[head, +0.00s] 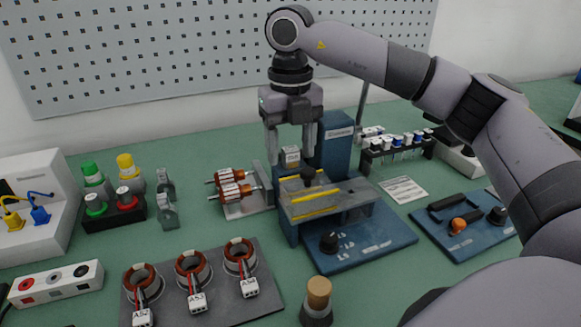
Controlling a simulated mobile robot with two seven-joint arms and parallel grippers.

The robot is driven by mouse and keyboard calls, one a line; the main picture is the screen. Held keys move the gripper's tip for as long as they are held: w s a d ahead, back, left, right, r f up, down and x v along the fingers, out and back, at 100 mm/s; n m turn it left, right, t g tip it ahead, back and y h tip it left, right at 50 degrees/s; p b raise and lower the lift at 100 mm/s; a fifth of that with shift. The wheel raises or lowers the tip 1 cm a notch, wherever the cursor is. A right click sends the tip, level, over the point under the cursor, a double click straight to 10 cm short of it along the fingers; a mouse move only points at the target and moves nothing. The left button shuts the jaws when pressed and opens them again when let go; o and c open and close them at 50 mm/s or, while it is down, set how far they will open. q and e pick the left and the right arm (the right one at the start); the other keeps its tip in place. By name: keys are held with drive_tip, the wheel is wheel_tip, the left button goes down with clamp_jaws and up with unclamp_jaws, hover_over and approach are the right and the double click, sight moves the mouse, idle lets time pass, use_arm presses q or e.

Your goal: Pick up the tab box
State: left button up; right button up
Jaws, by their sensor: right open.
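A small tan box with a dark label (291,158), which looks like the tab box, shows behind the blue and grey test fixture (335,205). My right gripper (290,156) points straight down with its fingers spread. In the picture the box shows between the two fingertips, with a gap on each side. I cannot tell from this one view whether the fingers are level with it in depth. The box's lower part is hidden by the fixture. My left gripper is not in view.
Copper-wound rotors (232,187) lie on a stand just left of the box. A blue upright block (338,145) stands close on the right. A rack of connectors (398,148) is farther right. Stators on a dark plate (192,270) lie in front. A pegboard (150,50) is behind.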

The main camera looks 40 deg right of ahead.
drive_tip(key=shift+f, duration=0.45)
drive_tip(key=shift+c, duration=0.3)
drive_tip(key=c, duration=1)
drive_tip(key=shift+r, duration=0.1)
